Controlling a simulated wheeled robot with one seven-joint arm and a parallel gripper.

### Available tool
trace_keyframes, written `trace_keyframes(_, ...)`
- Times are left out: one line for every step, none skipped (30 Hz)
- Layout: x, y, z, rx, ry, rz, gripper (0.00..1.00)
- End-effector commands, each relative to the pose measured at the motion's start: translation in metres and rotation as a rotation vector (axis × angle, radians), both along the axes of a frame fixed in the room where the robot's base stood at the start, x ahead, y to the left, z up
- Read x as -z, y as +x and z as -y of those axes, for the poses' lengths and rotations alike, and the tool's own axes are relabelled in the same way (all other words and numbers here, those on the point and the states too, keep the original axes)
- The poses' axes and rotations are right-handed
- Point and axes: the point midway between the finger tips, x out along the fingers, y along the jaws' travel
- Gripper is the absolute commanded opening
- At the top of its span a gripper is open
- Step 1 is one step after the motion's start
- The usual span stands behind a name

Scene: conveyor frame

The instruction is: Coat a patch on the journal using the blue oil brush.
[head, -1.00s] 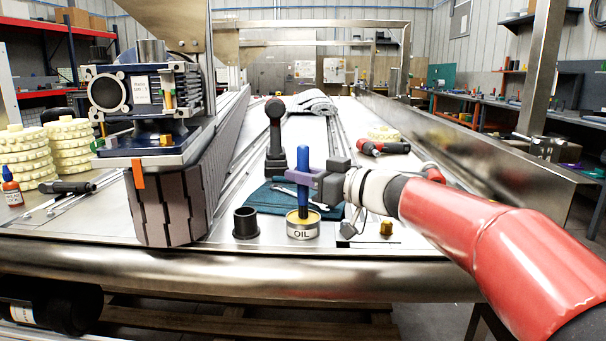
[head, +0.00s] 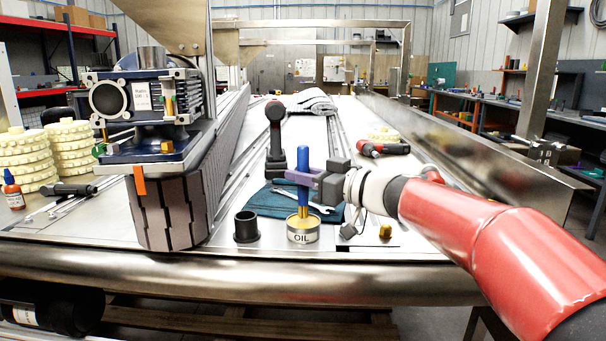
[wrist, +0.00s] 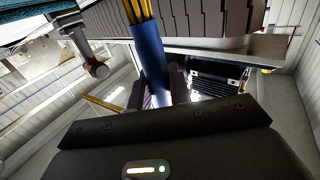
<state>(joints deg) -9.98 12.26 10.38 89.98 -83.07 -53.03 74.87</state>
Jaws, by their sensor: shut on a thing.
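The blue oil brush (head: 303,163) stands upright over the oil tin (head: 303,237) in the head view. Its golden lower part shows above the rim, and its tip is hidden in the tin. My gripper (head: 303,178) is shut on the blue handle from the right. In the wrist view the blue handle (wrist: 148,55) of the brush runs up to its golden end at the top edge. The machine unit (head: 143,100) stands on the left, with a bare metal cylinder (head: 150,54) on top. I cannot tell for certain which part is the journal.
A black cup (head: 246,227) stands just left of the tin. A teal cloth (head: 270,203) with a wrench lies behind it. A brass piece (head: 385,231) is to the right. A dark upright tool (head: 275,135) stands behind the brush. Cream gears (head: 22,160) are stacked far left.

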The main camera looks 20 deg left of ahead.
Motion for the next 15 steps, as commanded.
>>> trace_keyframes(-0.008, 0.000, 0.000, 0.000, 0.000, -0.001, 0.00)
trace_keyframes(-0.010, 0.000, 0.000, 0.000, 0.000, -0.001, 0.00)
trace_keyframes(-0.012, 0.000, 0.000, 0.000, 0.000, -0.001, 0.00)
trace_keyframes(-0.014, 0.000, 0.000, 0.000, 0.000, -0.001, 0.00)
trace_keyframes(-0.016, 0.000, 0.000, 0.000, 0.000, -0.001, 0.00)
trace_keyframes(-0.019, 0.000, 0.000, 0.000, 0.001, -0.002, 0.00)
trace_keyframes(-0.021, 0.000, 0.000, 0.000, 0.001, -0.002, 0.00)
trace_keyframes(-0.022, 0.000, 0.000, 0.000, 0.001, -0.002, 0.00)
trace_keyframes(-0.025, 0.000, 0.000, 0.000, 0.002, -0.002, 0.00)
trace_keyframes(-0.027, 0.000, 0.000, 0.000, 0.002, -0.002, 0.00)
trace_keyframes(-0.029, 0.000, 0.000, 0.000, 0.001, -0.001, 0.00)
trace_keyframes(-0.031, 0.000, 0.000, 0.000, 0.001, -0.001, 0.00)
trace_keyframes(-0.033, 0.000, 0.000, 0.000, 0.001, -0.001, 0.00)
trace_keyframes(-0.035, 0.000, 0.000, 0.000, 0.001, -0.001, 0.00)
trace_keyframes(-0.038, 0.000, 0.000, 0.000, 0.001, -0.001, 0.00)
